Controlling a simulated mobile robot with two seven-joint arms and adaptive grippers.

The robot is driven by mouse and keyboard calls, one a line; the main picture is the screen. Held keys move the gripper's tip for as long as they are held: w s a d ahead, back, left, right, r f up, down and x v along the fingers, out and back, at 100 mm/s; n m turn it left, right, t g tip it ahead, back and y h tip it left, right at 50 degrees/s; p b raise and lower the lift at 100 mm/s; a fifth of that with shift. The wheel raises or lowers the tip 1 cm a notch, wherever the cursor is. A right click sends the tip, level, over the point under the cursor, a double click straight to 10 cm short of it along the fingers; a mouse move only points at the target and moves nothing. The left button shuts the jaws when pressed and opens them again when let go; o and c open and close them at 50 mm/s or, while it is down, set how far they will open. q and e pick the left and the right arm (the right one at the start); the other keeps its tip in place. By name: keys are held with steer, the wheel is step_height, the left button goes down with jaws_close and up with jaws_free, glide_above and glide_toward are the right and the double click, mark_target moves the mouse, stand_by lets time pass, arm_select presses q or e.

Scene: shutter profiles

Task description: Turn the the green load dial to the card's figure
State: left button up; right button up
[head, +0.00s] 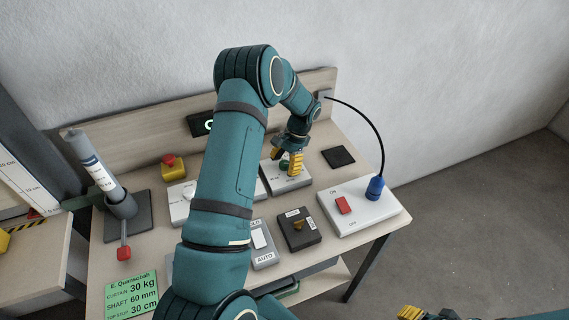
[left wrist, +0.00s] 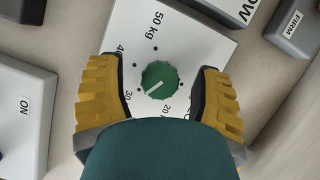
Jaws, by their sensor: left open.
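The green load dial (left wrist: 159,80) sits on a white plate (left wrist: 185,45) with figures from 20 to 50 kg around it. Its white line slants toward the lower left, on the side of the 30; the exact setting is hard to tell. My left gripper (head: 287,161) is over this plate, open, and its yellow fingers stand on either side of the dial with gaps in the left wrist view (left wrist: 160,95). The green card (head: 131,293) reads curtain 30 kg, shaft 60 mm and 30 cm. My right gripper (head: 408,313) shows only partly at the bottom edge.
A white box with a red switch (head: 344,205) and a blue plug (head: 375,188) stands right of the dial. A black box with a brass knob (head: 299,226) and a grey AUTO switch box (head: 264,256) are in front. A yellow box with a red button (head: 174,167) is left.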

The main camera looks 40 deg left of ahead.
arm_select(q)
steer(key=shift+r, duration=0.1)
steer(key=v, duration=1.1)
steer(key=shift+w+r, duration=0.2)
steer(key=shift+r, duration=0.15)
steer(key=shift+d+f, duration=0.1)
